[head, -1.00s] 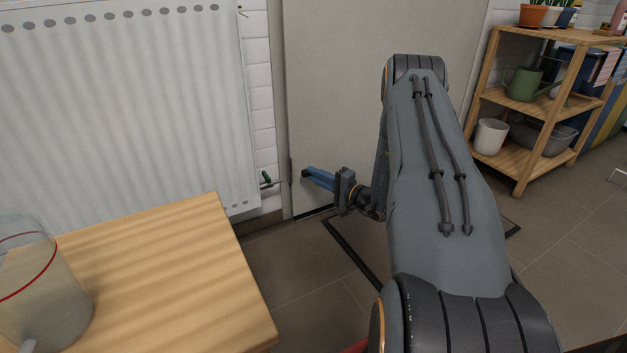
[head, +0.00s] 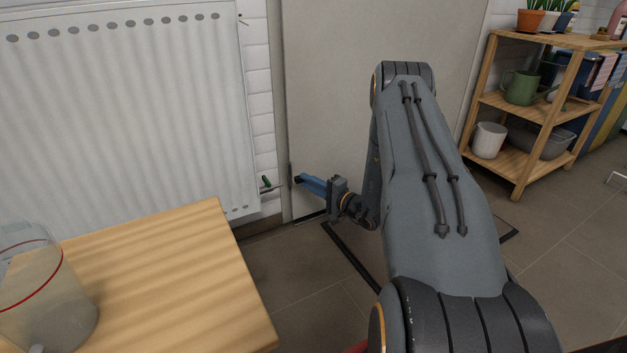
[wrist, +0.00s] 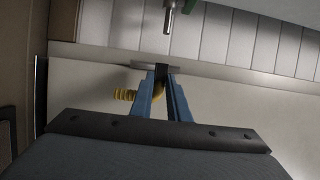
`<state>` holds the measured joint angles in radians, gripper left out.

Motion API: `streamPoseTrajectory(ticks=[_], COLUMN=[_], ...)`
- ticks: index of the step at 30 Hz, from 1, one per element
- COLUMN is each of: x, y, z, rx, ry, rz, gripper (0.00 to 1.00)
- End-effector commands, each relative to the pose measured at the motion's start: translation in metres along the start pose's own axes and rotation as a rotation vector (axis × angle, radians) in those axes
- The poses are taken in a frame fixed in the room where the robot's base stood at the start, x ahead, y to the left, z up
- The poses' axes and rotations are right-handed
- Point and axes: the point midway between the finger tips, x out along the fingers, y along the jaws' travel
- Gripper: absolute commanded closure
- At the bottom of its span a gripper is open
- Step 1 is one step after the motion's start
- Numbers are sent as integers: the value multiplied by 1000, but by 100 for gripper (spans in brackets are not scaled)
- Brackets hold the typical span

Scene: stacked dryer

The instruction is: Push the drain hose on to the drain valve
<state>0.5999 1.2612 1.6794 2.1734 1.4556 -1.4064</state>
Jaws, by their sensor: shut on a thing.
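The drain valve (head: 267,182), with a green handle, sits at the lower right corner of the radiator. In the wrist view its metal spout (wrist: 170,20) is at the top centre. My gripper (head: 300,179) has blue fingers and is just right of the valve. In the wrist view my gripper (wrist: 161,80) is shut on the drain hose (wrist: 125,95). The hose's black end (wrist: 161,71) shows between the fingertips, pointing towards the spout with a visible gap. Its yellow ribbed part sticks out left of the fingers. The rest of the hose is hidden.
The white radiator (head: 120,110) hangs on the left wall. A wooden table (head: 170,270) with a clear jug (head: 45,300) stands in front of it. A pale panel (head: 325,100) is behind my gripper. A wooden shelf (head: 520,110) stands at the right.

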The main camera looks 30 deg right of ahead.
Motion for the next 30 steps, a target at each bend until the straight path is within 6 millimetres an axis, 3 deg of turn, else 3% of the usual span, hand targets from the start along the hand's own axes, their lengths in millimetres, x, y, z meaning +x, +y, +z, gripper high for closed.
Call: streamPoseTrajectory(ticks=[15, 30], x=[12, 13], y=[0, 0], z=[31, 34], rx=[0, -1], ry=[-1, 0], rz=[1, 1], gripper=[100, 100])
